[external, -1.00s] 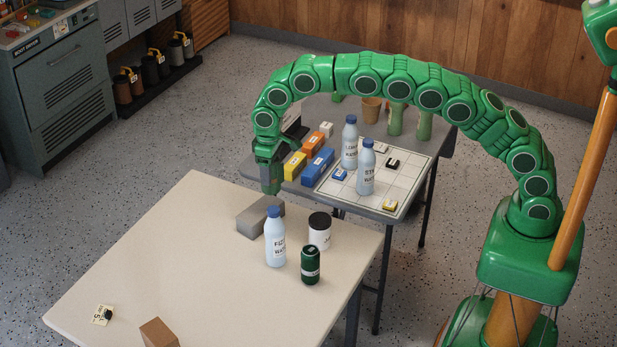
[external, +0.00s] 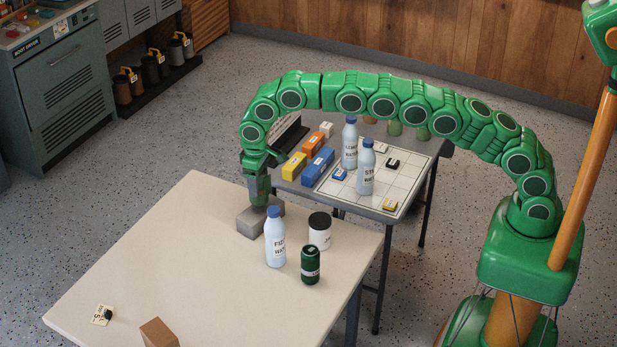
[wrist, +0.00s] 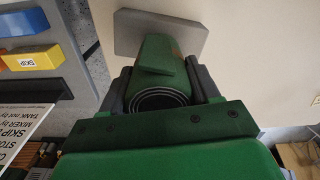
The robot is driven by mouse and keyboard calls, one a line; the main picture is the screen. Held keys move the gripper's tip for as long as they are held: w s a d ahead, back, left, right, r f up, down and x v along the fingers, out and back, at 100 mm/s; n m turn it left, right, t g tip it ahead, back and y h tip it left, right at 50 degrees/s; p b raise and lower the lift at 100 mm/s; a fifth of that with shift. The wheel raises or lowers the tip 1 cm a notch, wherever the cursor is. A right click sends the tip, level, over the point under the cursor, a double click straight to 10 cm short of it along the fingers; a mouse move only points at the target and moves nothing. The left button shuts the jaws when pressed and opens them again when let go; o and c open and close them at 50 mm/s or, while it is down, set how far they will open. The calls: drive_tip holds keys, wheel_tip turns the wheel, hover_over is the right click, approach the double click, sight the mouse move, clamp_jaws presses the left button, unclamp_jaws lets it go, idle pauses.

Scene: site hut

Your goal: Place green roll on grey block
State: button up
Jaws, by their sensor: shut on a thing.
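My gripper (external: 257,180) is shut on the green roll (wrist: 163,62). In the wrist view the roll lies between the two dark fingers, its spiral end facing the camera. The grey block (external: 249,228) sits on the near beige table, behind the white water bottle. The block also shows in the wrist view (wrist: 128,32), with the roll's far end over it. In the external view the gripper and roll point down at the block's top and hide part of it. I cannot tell whether the roll touches the block.
A white water bottle (external: 275,240) stands close in front of the block. A white jar with a black lid (external: 320,232) and a dark green can (external: 310,265) stand to its right. A brown block (external: 158,333) lies near the front edge.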

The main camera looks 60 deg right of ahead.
drive_tip(key=shift+f, duration=1.5)
drive_tip(key=o, duration=1.1)
drive_tip(key=shift+f, duration=0.1)
drive_tip(key=shift+o, duration=0.2)
wheel_tip(320, 180, up, 12)
drive_tip(key=shift+r, duration=0.1)
drive_tip(key=shift+r, duration=0.1)
